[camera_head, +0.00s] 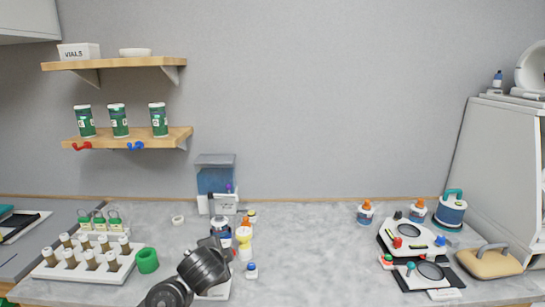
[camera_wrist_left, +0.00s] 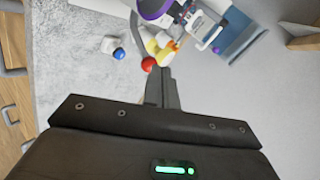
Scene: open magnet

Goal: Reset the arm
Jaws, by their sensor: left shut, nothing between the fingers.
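My left arm comes in from the bottom of the head view, and its dark gripper (camera_head: 213,215) points toward the back of the bench, at the left of the middle. In the left wrist view the gripper fingers (camera_wrist_left: 162,82) are together, with nothing seen between them. They point toward a red ball-like part (camera_wrist_left: 148,64) and a yellow item (camera_wrist_left: 154,46), apart from them as far as I can tell. My right gripper does not show.
A blue-capped bottle (camera_head: 251,271) and a yellow-white bottle (camera_head: 243,240) stand right of the arm. A vial rack (camera_head: 50,272) and green ring (camera_head: 147,260) are at left. Devices (camera_head: 410,240) and a tan case (camera_head: 490,262) are at right. The bench middle (camera_head: 310,255) is clear.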

